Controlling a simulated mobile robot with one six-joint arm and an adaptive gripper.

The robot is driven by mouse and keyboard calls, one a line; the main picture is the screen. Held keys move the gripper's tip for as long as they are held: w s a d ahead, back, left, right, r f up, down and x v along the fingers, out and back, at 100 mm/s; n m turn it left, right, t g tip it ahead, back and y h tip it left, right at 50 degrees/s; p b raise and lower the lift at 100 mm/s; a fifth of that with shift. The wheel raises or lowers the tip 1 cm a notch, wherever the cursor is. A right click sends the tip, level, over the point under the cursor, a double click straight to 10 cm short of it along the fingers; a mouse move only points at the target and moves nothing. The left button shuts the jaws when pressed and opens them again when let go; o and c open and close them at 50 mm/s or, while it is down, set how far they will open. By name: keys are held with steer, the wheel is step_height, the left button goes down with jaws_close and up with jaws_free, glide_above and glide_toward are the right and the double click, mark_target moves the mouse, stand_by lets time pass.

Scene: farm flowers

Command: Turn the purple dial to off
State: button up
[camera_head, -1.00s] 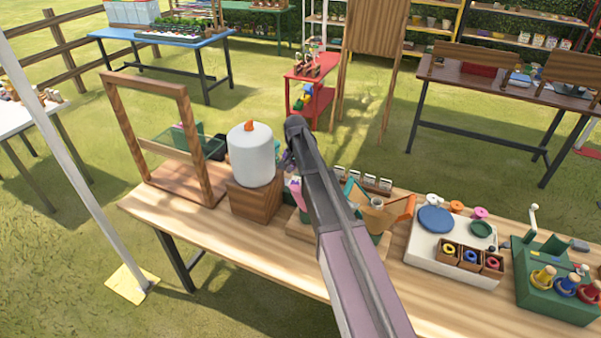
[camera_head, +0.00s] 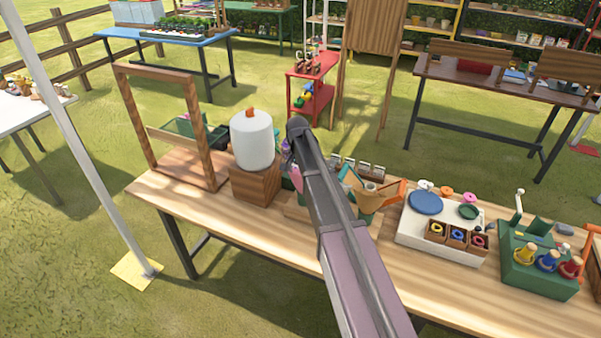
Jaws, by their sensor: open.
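I cannot make out a purple dial for certain in the head view. A white unit (camera_head: 412,240) on the wooden bench has a blue disc (camera_head: 426,203), a green disc (camera_head: 468,212) and small wooden boxes holding yellow, blue and pink rings. Right of it, a green box (camera_head: 535,280) carries yellow, blue and red knobs. My arm reaches up across the middle of the bench, left of both units. My gripper is not distinguishable at the arm's far end, so its fingers cannot be seen.
A white cylinder (camera_head: 252,142) on a wooden block (camera_head: 255,183) and an upright wooden frame (camera_head: 124,100) stand at the bench's left. Pots and tools (camera_head: 370,195) sit beside my arm. A slanted pole (camera_head: 75,135) stands at left. Grass lies open in front of the bench.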

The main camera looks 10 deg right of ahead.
steer(key=shift+s+d+f, duration=0.15)
steer(key=shift+s+f, duration=0.4)
steer(key=shift+s, duration=0.1)
steer(key=s+f+n+b, duration=0.2)
steer(key=s+f+b, duration=0.1)
steer(key=s, duration=0.5)
steer(key=s+f+n+b, duration=0.3)
steer(key=s, duration=0.6)
steer(key=s+f+n+b, duration=0.2)
steer(key=s+f+b, duration=0.1)
steer(key=s, duration=0.6)
steer(key=shift+s+d, duration=0.25)
